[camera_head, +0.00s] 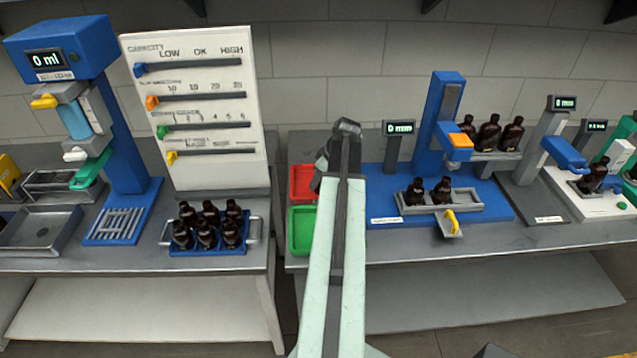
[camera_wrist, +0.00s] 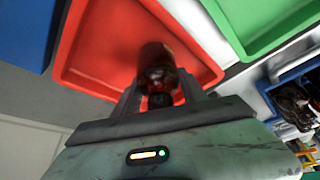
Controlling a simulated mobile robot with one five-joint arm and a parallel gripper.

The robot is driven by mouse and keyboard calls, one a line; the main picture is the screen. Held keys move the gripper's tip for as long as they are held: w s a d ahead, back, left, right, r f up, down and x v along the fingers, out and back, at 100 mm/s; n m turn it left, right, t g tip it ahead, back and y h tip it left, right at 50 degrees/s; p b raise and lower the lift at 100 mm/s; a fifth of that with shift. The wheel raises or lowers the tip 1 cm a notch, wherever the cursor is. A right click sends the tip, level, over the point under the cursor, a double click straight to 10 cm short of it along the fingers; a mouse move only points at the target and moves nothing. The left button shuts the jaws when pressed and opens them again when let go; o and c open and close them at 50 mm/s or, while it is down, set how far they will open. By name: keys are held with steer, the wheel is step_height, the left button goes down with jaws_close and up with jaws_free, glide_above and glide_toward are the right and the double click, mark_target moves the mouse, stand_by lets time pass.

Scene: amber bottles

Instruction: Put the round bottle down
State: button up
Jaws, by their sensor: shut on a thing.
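A dark amber round bottle (camera_wrist: 158,62) is between the two fingers of my gripper (camera_wrist: 160,84) in the wrist view, which is shut on it. Behind it in that view lies the red tray (camera_wrist: 90,50), so the bottle appears over the tray's inside. I cannot tell whether it touches the tray floor. In the head view my arm reaches to the red tray (camera_head: 302,183) at the left end of the right bench, and the arm hides the bottle.
A green tray (camera_head: 301,230) sits in front of the red one; it also shows in the wrist view (camera_wrist: 262,22). A blue rack (camera_head: 208,248) of several amber bottles stands on the left bench. A blue station (camera_head: 385,178) with more bottles is to the right.

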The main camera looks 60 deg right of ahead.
steer(key=shift+f, duration=0.25)
steer(key=o, duration=1.4)
steer(key=shift+r, duration=0.1)
steer(key=p+v, duration=1.1)
steer(key=v, duration=0.1)
steer(key=shift+s+r, duration=0.1)
steer(key=shift+r, duration=0.1)
